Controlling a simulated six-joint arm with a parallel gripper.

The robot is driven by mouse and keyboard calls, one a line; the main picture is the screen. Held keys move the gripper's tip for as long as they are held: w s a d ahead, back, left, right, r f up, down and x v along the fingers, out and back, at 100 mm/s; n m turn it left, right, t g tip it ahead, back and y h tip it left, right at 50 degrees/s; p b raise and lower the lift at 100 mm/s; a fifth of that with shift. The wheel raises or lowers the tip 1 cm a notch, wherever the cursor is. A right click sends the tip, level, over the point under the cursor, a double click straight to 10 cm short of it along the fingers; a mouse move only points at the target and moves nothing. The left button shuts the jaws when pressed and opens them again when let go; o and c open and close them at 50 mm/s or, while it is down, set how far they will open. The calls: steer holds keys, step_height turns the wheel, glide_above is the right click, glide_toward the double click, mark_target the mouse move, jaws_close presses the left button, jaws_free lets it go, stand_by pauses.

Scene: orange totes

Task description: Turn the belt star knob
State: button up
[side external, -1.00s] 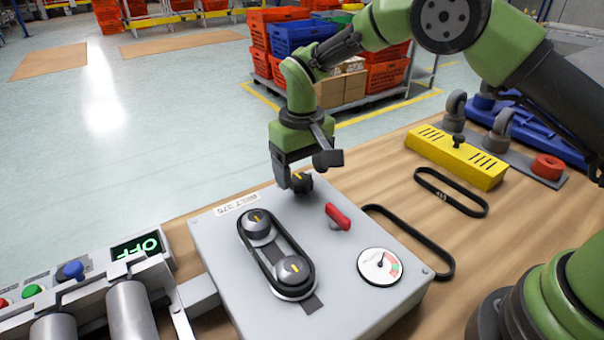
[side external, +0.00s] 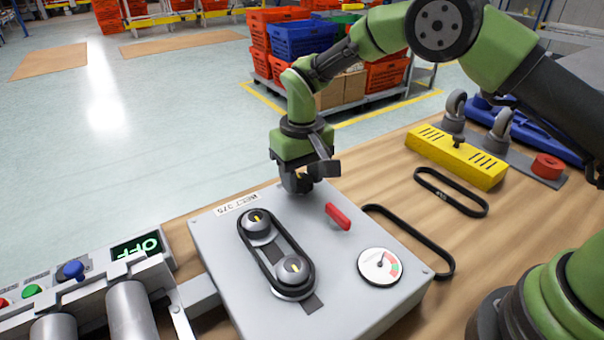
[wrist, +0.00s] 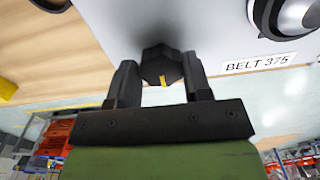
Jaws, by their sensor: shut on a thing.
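The black star knob (wrist: 161,66) with a yellow mark sits at the far edge of the grey belt panel (side external: 335,290). My gripper (side external: 299,182) is over the knob in the side view and mostly hides it. In the wrist view my gripper (wrist: 162,80) has one finger on each side of the knob and is shut on it. The yellow mark on the knob faces toward the gripper body in the wrist view. A black belt (side external: 277,252) runs around two pulleys on the panel.
A red lever (side external: 338,216) and a dial gauge (side external: 380,266) are on the panel near the knob. A yellow block (side external: 456,157) and loose black belts (side external: 450,192) lie on the wooden table to the right. An OFF display (side external: 136,248) stands at the left.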

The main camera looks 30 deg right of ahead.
mark_target(302, 179)
steer(key=m, duration=1.3)
steer(key=shift+r+m, duration=0.1)
steer(key=shift+m, duration=0.2)
stand_by(0.3)
steer(key=o, duration=0.9)
step_height(302, 179, up, 10)
steer(key=shift+f, duration=0.1)
